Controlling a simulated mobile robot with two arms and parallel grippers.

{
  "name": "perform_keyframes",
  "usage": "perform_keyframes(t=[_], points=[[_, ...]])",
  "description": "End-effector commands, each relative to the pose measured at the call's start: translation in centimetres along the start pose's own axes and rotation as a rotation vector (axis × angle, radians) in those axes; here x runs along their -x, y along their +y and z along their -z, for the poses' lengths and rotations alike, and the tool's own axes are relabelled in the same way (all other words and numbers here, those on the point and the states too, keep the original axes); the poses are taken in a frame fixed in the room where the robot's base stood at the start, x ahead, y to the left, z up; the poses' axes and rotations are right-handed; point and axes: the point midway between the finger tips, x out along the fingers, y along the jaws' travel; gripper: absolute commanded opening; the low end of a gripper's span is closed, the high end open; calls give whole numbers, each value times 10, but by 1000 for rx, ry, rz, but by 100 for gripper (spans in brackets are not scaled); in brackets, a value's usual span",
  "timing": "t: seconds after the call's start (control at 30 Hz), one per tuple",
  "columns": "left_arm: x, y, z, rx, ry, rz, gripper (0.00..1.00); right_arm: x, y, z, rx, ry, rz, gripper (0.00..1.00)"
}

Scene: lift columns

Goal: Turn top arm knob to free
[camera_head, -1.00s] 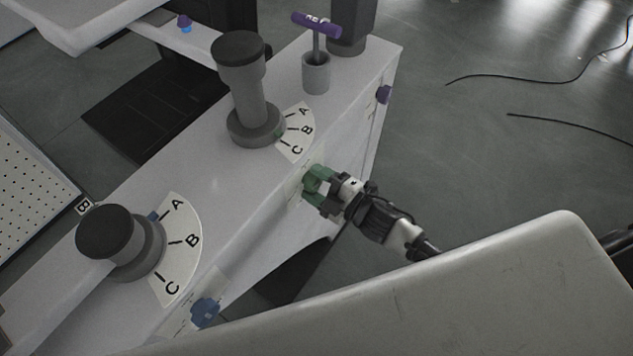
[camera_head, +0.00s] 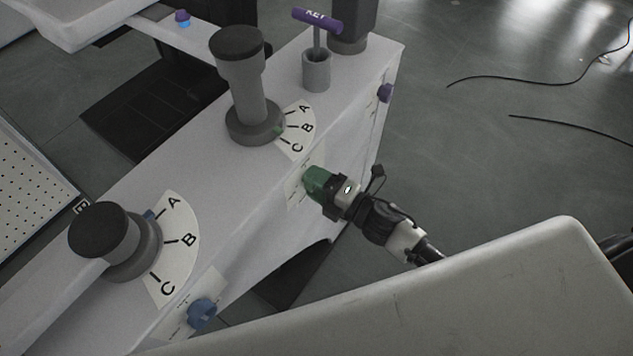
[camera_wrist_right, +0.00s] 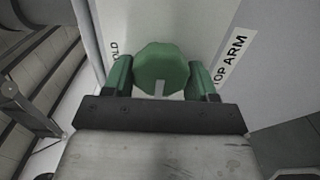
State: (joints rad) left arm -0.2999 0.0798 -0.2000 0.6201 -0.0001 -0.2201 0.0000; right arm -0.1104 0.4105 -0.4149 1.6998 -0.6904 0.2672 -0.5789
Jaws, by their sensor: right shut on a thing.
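The top arm knob (camera_wrist_right: 162,60) is green and faceted, on the white side panel. In the wrist view it sits between the two green fingers of my right gripper (camera_wrist_right: 160,72), which is shut on it. A "TOP ARM" label (camera_wrist_right: 231,60) is right of the knob, and a label ending in "OLD" (camera_wrist_right: 116,52) is at the left, partly hidden. In the head view my right gripper (camera_head: 314,182) meets the panel beside a pale label plate (camera_head: 297,190), and hides the knob. The knob's pointer setting cannot be read. My left gripper is out of view.
Two grey columns with A-B-C dials stand on the white housing: one at the back (camera_head: 240,85), one at the front (camera_head: 98,232). A purple KEY handle (camera_head: 317,21) stands on top.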

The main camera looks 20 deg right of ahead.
Motion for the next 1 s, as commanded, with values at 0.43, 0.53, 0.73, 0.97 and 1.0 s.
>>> perform_keyframes(t=[0.43, 0.53, 0.73, 0.97, 1.0], points=[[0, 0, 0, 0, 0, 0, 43, 0, -1, 0, 7, 1, 3, 65], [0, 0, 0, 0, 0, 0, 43, 0, -1, 0, 7, 0, 3, 80], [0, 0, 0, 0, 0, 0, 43, 0, -1, 0, 6, 0, 2, 80], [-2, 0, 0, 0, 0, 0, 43, 14, -2, 1, 4, 0, 4, 80], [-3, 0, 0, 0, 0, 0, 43, 21, -3, 0, 4, -1, 4, 80]])
